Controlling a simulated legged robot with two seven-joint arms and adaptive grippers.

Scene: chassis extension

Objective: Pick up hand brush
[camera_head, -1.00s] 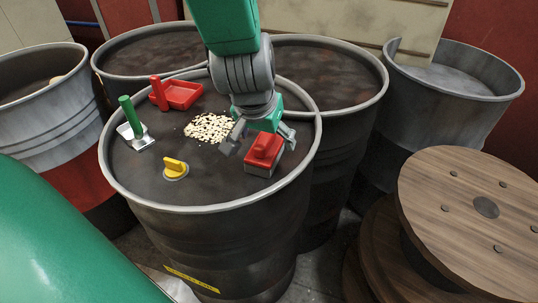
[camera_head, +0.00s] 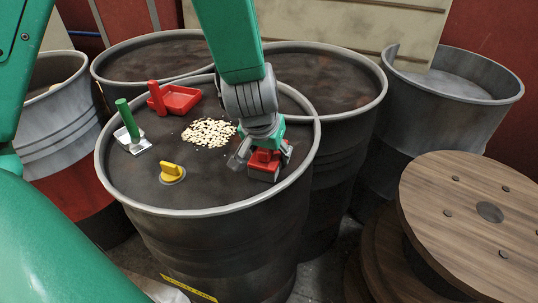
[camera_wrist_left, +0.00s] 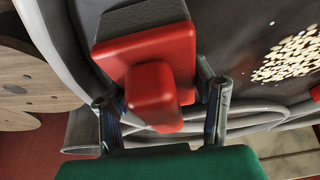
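The hand brush (camera_head: 262,174) has a red top with a red grip and a grey lower part. It rests on the dark drum top (camera_head: 215,184), close to the right rim. My left gripper (camera_head: 263,157) reaches down over it from above, with one finger on each side. In the left wrist view, the brush (camera_wrist_left: 155,48) with its raised red grip lies between the fingers of the left gripper (camera_wrist_left: 160,98). The fingers are spread, with gaps visible beside the grip. My right gripper is not in view.
Pale pellets (camera_head: 209,132) lie left of the brush. A red dustpan (camera_head: 181,99), a green-handled tool (camera_head: 127,122) and a yellow knob (camera_head: 172,172) are on the same drum. Other drums (camera_head: 445,92) stand around, and a wooden spool (camera_head: 470,215) is at the right.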

